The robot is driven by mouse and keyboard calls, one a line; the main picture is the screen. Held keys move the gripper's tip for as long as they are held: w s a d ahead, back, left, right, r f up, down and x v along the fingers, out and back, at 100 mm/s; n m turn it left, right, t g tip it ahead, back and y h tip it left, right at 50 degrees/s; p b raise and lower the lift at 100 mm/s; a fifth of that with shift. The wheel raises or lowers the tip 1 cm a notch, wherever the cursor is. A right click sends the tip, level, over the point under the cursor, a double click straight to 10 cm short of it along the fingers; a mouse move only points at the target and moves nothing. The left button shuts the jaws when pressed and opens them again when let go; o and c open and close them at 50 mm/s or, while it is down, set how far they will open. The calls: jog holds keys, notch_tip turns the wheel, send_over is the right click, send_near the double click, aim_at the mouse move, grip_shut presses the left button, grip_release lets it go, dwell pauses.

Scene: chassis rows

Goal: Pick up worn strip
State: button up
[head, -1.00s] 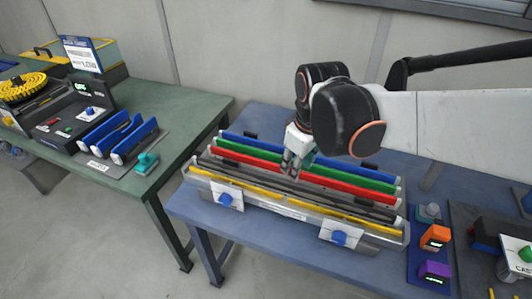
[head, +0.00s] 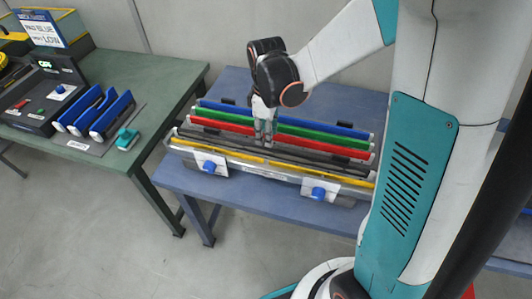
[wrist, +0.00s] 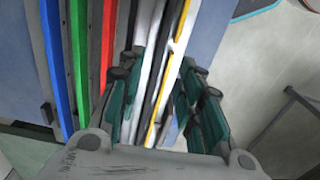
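Long strips lie side by side in a grey chassis (head: 180,133) on the blue table: blue (head: 300,122), green (head: 322,138), red (head: 340,148), dark (head: 320,165) and yellow (head: 225,153). I cannot tell by its surface which one is worn. My gripper (head: 264,142) points down over the middle of the rows, near the red and dark strips. In the wrist view my gripper (wrist: 160,85) is open, with teal-backed fingers either side of pale, dark and yellow lengths. No strip is visibly held. The fingertips' exact height is unclear.
Two white plates with blue knobs (head: 318,193) sit on the chassis front. To the left, a green table (head: 150,95) holds blue-topped pieces in a holder, a teal block (head: 127,139) and a sign (head: 42,28). My own column fills the right.

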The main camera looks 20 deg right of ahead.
aim_at(267, 149)
jog(key=shift+f+b, duration=1.15)
jog(key=shift+f, duration=2.25)
jog(key=shift+c, duration=0.5)
jog(key=shift+r, duration=0.1)
grip_shut()
